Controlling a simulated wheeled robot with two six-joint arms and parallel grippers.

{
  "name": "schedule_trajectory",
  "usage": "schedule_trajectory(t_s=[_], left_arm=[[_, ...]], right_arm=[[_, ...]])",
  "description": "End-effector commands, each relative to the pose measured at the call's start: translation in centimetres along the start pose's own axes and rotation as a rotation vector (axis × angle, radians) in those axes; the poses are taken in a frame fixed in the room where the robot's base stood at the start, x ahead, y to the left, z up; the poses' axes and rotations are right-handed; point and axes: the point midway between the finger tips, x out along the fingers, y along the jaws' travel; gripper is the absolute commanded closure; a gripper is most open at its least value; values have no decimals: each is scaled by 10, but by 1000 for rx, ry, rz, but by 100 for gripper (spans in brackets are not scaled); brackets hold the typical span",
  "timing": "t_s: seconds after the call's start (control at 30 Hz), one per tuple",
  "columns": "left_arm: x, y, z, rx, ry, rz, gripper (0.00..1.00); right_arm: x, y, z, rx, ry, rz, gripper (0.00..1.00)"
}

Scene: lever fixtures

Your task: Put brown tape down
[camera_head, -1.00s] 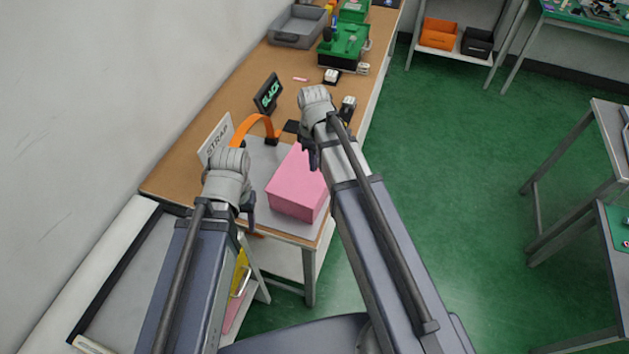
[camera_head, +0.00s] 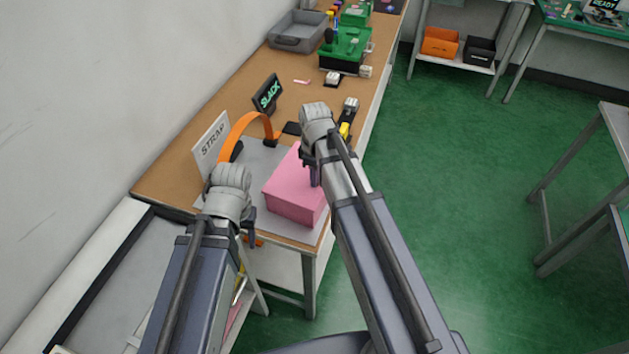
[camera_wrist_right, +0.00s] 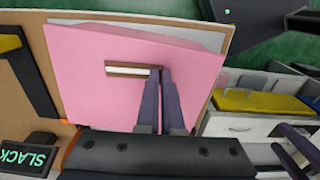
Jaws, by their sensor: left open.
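A pink box (camera_head: 292,199) sits on a grey mat at the near end of the wooden bench. My right gripper (camera_head: 312,175) is over the box's right part. In the right wrist view, its two fingers (camera_wrist_right: 160,72) are nearly together at one end of a short brown tape strip (camera_wrist_right: 120,66) with a white lower edge. The strip lies across or just above the pink top; I cannot tell if it touches. In the head view the tape is hidden. My left gripper (camera_head: 250,230) is open and empty, left of the box near the bench edge.
An orange strap (camera_head: 240,124) arches behind the box, beside a STRAP sign (camera_head: 212,148) and a black SLACK display (camera_head: 267,94). A small black device with yellow (camera_head: 348,112) is at the right bench edge. Grey and green trays are further back.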

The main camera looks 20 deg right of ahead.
Motion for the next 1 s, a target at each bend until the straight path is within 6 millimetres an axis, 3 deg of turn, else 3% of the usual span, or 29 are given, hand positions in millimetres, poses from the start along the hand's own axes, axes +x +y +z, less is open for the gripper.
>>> schedule_trajectory(t_s=[0.23, 0.53, 1.0], left_arm=[[4, 0, 0, 0, 0, 0, 46], [2, 0, 0, 0, 0, 0, 46], [-7, -1, 0, 0, 0, 0, 46]], right_arm=[[4, 0, 0, 0, 0, 0, 100], [2, 0, 0, 0, 0, 0, 67], [-7, 0, 0, 0, 0, 0, 67]])
